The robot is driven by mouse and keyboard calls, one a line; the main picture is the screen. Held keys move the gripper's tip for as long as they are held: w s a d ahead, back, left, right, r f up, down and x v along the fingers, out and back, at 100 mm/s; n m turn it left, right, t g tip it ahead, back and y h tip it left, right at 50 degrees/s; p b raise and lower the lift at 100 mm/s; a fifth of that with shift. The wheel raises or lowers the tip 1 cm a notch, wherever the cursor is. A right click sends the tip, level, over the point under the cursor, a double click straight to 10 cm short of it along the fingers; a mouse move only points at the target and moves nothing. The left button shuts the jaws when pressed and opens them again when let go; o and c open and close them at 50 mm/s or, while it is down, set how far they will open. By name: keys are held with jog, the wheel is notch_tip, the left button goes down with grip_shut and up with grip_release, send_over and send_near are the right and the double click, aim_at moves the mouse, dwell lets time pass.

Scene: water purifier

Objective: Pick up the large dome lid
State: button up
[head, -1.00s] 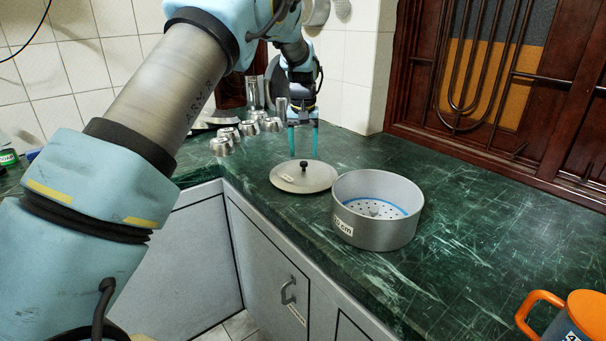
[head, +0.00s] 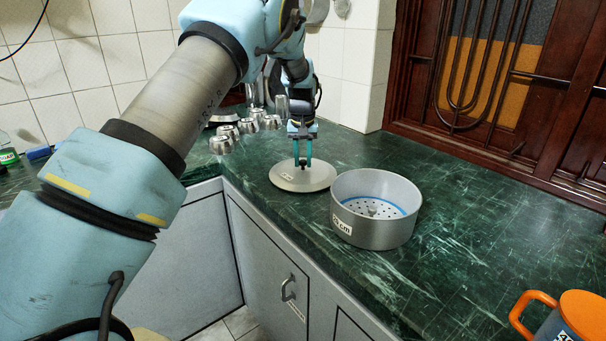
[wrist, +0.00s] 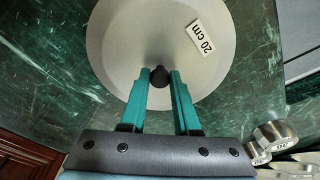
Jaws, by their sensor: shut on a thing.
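The large dome lid (head: 287,182) is a round, pale grey metal disc with a small black knob, lying on the green marble counter. In the wrist view the lid (wrist: 130,45) carries a "20 cm" label, and its black knob (wrist: 160,76) sits between the fingertips. My gripper (head: 303,168) points down at the lid's centre, and its teal fingers (wrist: 160,78) are shut on the knob. The lid appears to rest flat on the counter. The fingers partly hide the knob in the head view.
A round metal pot (head: 370,232) with a perforated insert stands just right of the lid. Several small metal cups (head: 224,141) stand behind and left. An orange-lidded jug (head: 572,315) is at the lower right. The counter right of the pot (head: 490,220) is clear.

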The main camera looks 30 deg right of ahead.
grip_shut()
dwell(0.8)
